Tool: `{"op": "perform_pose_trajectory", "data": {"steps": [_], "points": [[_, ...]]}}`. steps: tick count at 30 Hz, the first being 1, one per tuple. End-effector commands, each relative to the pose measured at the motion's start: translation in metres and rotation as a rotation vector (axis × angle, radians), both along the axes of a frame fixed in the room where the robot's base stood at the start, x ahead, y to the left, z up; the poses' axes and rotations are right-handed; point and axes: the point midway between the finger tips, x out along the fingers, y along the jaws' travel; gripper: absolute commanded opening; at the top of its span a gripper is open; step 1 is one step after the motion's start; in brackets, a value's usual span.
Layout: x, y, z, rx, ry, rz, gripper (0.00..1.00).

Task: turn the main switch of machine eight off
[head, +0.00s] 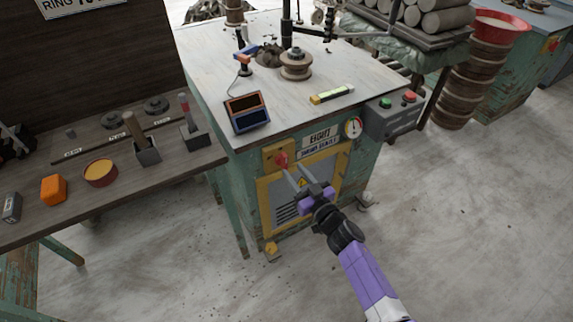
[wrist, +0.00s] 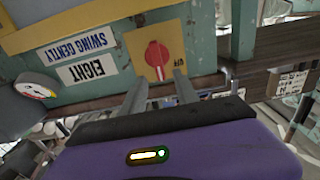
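The main switch is a red rotary knob (head: 281,160) on a yellow plate (head: 270,157), at the upper left of the green front of the machine labelled EIGHT (head: 320,138). In the wrist view, which is upside down, the knob (wrist: 157,55) shows with its grip upright and small lettering beside it, too small to read surely. My gripper (head: 292,169) is in front of the machine, close to the switch. Its two fingers are apart with nothing between them. In the wrist view the gripper (wrist: 161,76) has its fingertips just short of the knob, apparently not touching it.
A round gauge (head: 353,127) and a grey box with green and red buttons (head: 395,115) are to the right of the switch. Below is a yellow-framed vent panel (head: 298,195). A dark wooden bench (head: 120,190) with small tools stands at left. The floor at right is clear.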

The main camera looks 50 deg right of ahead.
Motion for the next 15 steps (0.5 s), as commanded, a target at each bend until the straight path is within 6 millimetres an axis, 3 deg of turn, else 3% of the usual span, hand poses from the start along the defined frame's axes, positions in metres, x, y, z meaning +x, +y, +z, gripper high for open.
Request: {"op": "perform_pose_trajectory", "data": {"steps": [6, 15], "points": [[0.033, -0.009, -0.001, -0.002, -0.001, 0.001, 0.36], [0.051, -0.015, 0.000, -0.002, 0.001, 0.000, 0.36]]}}
